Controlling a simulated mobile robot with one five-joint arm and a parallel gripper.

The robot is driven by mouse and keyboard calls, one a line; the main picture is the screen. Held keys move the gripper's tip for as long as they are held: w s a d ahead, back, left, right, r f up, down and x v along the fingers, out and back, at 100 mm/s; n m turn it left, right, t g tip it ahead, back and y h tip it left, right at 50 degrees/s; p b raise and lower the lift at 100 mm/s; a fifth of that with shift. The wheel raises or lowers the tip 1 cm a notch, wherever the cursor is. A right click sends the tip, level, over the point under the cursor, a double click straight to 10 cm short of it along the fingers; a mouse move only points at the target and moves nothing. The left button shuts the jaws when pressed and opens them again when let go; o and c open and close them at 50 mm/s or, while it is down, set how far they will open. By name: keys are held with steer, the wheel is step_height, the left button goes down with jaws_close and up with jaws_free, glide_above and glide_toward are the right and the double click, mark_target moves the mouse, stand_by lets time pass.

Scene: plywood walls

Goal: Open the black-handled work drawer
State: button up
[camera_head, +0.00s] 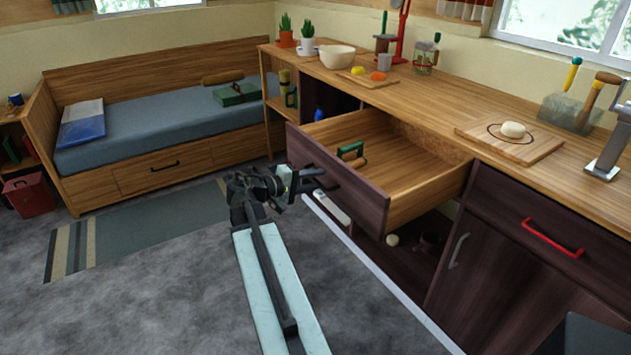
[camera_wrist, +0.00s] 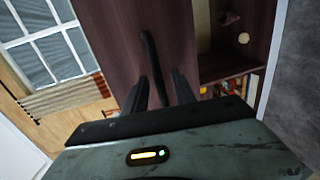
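The work drawer (camera_head: 425,207) stands pulled far out of the counter, with its dark front facing my arm and its wooden inside showing. A green-handled item (camera_head: 350,153) lies inside it near the front. My gripper (camera_head: 308,180) is just in front of the drawer front. In the wrist view, the black handle (camera_wrist: 149,50) runs along the dark front and passes between the fingers of my gripper (camera_wrist: 159,78). The fingers stand apart, with gaps beside the handle, so the gripper looks open. The handle is mostly hidden by the gripper in the head view.
A cabinet with a red-handled drawer (camera_head: 552,238) stands to the right. Below the open drawer is an open shelf space with a pale round item (camera_head: 392,240). A bed (camera_head: 160,135) and a striped rug (camera_head: 140,235) are at left. Grey floor (camera_head: 130,310) is clear at front left.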

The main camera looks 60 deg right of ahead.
steer(key=p+v, duration=0.1)
steer(key=v, duration=0.6)
steer(key=shift+a+p, duration=0.3)
steer(key=shift+a, duration=0.1)
steer(key=shift+w, duration=0.15)
